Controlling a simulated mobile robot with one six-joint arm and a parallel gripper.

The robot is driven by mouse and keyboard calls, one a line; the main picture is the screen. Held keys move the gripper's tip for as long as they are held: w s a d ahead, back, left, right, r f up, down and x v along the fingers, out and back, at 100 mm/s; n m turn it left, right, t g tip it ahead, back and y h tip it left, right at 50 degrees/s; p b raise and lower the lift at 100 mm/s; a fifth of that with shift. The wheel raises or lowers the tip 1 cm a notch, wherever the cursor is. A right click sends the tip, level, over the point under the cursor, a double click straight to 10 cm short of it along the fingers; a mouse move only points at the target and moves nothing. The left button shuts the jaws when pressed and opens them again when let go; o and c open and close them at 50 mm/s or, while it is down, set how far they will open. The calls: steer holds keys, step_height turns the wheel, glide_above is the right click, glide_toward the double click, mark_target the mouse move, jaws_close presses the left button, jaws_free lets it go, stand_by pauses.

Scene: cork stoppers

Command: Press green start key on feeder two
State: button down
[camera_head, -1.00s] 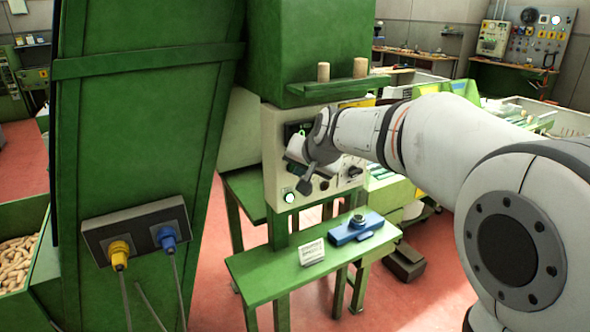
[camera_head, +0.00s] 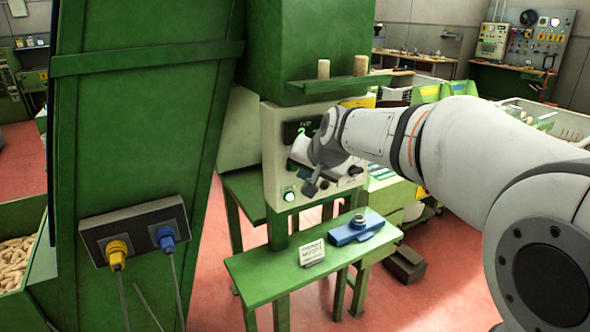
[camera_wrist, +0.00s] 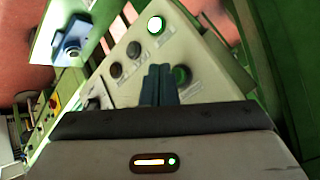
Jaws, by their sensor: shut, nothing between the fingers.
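The feeder's cream control panel (camera_head: 272,150) carries a dark display whose partly hidden text seems to read "TWO", with a green 2 below it. My gripper (camera_head: 311,188) is shut and empty in front of the panel, covering part of it. In the wrist view, the shut fingertips (camera_wrist: 160,70) point at the panel, just left of a green-ringed key (camera_wrist: 181,75). Contact cannot be told. A brightly lit white round light with a green rim (camera_wrist: 156,24) lies beyond the fingertips; it also shows at the panel's lower left in the head view (camera_head: 289,196). Labels are unreadable.
Dark knobs (camera_wrist: 134,50) sit left of my fingers on the panel. Below it, a green bench (camera_head: 262,277) holds a blue device (camera_head: 352,232) and a small sign (camera_head: 312,253). Two corks stand on a green shelf (camera_head: 335,84) above. A tall green machine (camera_head: 140,130) stands left.

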steer(key=s+d, duration=0.1)
steer(key=s+b, duration=0.1)
steer(key=s+d+b, duration=0.1)
steer(key=s, duration=0.1)
steer(key=shift+d, duration=0.3)
steer(key=shift+w, duration=0.1)
steer(key=s+d+f+g+h, duration=0.1)
steer(key=s+d+f, duration=0.4)
steer(key=s, duration=0.3)
steer(key=s+d+f+n+g+h, duration=0.1)
steer(key=s+d+f+g, duration=0.1)
steer(key=s+d+f, duration=0.3)
steer(key=s+d+f+g+h, duration=0.2)
steer(key=s+d+f, duration=0.3)
steer(key=s, duration=0.6)
steer(key=shift+s+f+n, duration=0.25)
steer(key=shift+f+n, duration=0.05)
steer(key=shift+n, duration=0.1)
